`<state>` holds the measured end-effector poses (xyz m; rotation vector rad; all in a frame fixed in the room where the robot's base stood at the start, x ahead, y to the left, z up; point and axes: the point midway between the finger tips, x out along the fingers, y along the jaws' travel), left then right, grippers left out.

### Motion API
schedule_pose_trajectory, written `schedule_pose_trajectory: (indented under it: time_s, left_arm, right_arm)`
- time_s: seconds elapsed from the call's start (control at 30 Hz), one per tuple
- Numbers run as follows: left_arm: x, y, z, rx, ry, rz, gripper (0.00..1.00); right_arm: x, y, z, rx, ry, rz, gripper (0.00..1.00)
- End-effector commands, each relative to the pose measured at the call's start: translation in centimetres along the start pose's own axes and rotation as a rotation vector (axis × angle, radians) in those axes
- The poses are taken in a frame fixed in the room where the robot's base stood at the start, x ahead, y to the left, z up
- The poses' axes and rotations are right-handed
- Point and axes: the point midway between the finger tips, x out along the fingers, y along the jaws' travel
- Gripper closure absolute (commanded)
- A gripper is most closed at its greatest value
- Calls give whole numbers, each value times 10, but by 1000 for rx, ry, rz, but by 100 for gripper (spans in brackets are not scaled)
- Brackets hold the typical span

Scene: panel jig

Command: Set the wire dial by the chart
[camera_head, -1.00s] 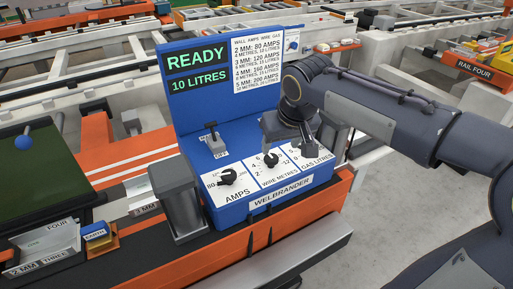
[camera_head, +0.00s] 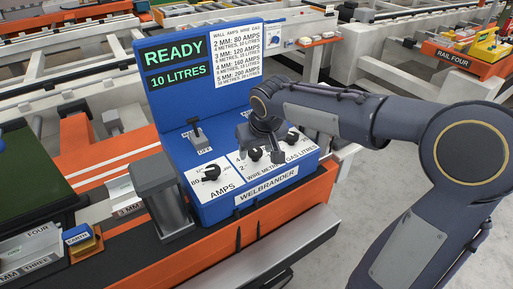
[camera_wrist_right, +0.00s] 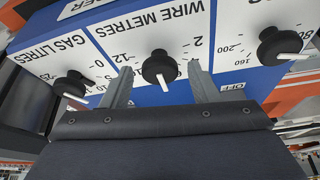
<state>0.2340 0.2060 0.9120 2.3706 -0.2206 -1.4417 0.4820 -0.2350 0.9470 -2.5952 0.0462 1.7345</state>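The blue welder panel (camera_head: 211,214) carries three black dials: amps (camera_head: 210,173), wire metres (camera_head: 255,154) and gas litres (camera_head: 291,138). The chart (camera_head: 234,50) is on its back board; the small lines are hard to read. My right gripper (camera_head: 262,142) is over the wire dial. In the right wrist view its two fingers are open, one on each side of the wire dial (camera_wrist_right: 158,68); contact cannot be told. There the white pointer points down, between the 2 and 12 marks, with the print upside down. My left gripper is not in view.
The screen (camera_head: 176,64) reads READY, 10 LITRES. A lever switch (camera_head: 195,133) stands behind the amps dial. A grey post (camera_head: 160,195) stands left of the panel, near an EARTH block (camera_head: 77,236) and labelled trays (camera_head: 30,250).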

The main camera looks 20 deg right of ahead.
Motion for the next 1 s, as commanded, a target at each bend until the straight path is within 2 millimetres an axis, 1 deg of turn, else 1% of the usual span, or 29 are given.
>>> schedule_pose_trajectory:
  time_s: [0.03,0.3,0.53,0.67,0.87,1.0]
  left_arm:
    - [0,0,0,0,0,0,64]
    - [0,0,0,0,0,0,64]
    - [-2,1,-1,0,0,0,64]
    - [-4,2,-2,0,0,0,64]
    - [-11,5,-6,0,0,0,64]
    - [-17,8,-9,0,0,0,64]
  right_arm:
    - [0,0,0,0,0,0,52]
    - [0,0,0,0,0,0,87]
    - [-1,1,0,-16,0,-7,87]
    - [-2,1,0,-56,-1,-24,87]
    - [-3,2,-1,-174,0,-73,87]
    - [-3,4,-2,-288,1,-121,87]
